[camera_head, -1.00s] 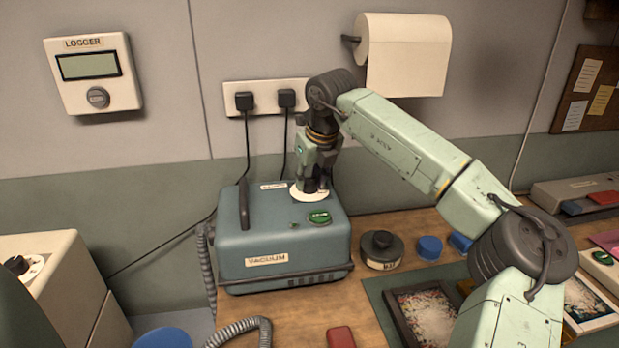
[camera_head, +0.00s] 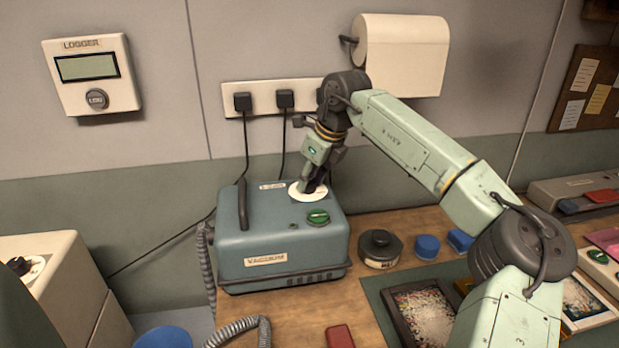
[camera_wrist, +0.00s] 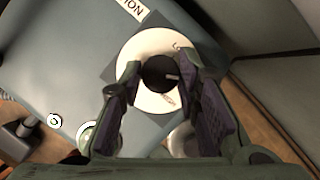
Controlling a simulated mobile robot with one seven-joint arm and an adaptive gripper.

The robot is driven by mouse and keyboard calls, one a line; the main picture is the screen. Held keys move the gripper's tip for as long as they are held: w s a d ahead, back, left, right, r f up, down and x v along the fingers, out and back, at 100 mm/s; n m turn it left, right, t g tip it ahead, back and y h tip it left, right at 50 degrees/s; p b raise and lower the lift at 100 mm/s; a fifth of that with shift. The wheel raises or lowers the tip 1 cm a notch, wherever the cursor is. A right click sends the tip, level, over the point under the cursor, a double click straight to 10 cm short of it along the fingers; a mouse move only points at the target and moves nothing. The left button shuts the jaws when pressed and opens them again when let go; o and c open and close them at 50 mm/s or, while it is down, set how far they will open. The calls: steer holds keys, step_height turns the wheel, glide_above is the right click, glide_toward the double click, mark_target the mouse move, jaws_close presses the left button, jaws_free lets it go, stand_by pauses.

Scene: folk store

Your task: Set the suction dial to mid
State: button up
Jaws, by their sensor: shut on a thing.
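The suction dial is a black knob (camera_wrist: 158,74) with a pale pointer line, on a round white plate (camera_head: 298,194) on top of the blue-grey vacuum box (camera_head: 262,248). In the head view my fingers hide the knob.
A green switch (camera_head: 318,217) sits on the vacuum top near the dial, and a black handle (camera_head: 242,205) stands at its left. A dark round canister (camera_head: 380,248) and blue caps (camera_head: 427,246) are to the right. A socket strip (camera_head: 266,98) is on the wall behind.

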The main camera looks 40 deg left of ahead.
steer(key=shift+w, duration=0.1)
steer(key=o, duration=1.2)
steer(key=shift+c, duration=0.2)
steer(key=v, duration=1.2)
